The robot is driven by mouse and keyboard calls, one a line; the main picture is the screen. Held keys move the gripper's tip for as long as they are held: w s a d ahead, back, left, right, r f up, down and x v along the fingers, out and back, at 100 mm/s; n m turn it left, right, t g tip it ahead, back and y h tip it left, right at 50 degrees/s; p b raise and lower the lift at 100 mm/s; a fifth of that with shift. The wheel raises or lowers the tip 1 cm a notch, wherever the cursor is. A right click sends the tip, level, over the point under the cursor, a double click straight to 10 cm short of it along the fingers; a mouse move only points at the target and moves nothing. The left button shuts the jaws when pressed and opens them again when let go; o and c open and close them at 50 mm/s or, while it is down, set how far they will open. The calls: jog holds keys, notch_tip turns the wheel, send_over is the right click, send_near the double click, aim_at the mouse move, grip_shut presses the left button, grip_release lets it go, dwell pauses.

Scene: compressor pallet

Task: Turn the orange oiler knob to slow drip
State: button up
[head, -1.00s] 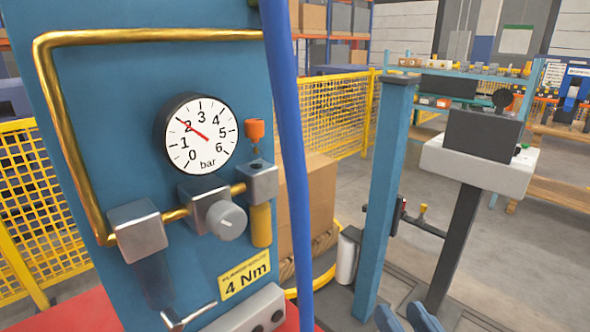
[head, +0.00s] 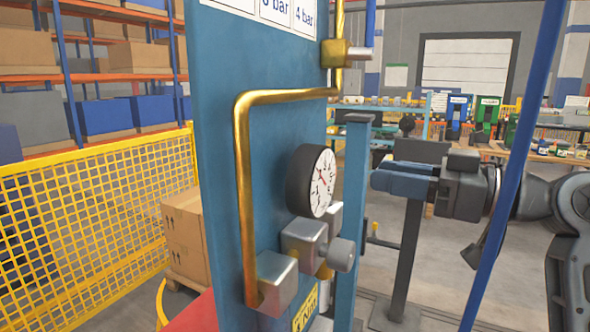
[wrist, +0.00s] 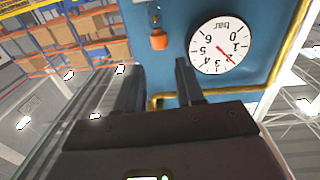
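The orange oiler knob (wrist: 158,40) shows in the wrist view, which sees the panel upside down. It lies beyond my gripper (wrist: 158,78), between the directions of the two dark fingers, which are apart with nothing between them. In the head view my gripper (head: 384,178) is right of the panel, pointing left toward it, apart from the gauge. The knob is hidden there behind the pressure gauge (head: 311,181). The regulator's grey knob (head: 342,254) sticks out below the gauge. The gauge face also shows in the wrist view (wrist: 219,47), right of the knob.
A brass pipe (head: 243,180) runs along the blue panel (head: 215,120). A blue hose (head: 515,150) crosses in front of my arm. A blue post (head: 352,200) and a dark stand (head: 407,260) are behind the panel. Yellow mesh fencing (head: 90,210) stands left.

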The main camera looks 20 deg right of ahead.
jog(key=p+x, duration=0.2)
jog(key=x, duration=0.5)
jog(key=shift+w+a, duration=0.25)
grip_shut()
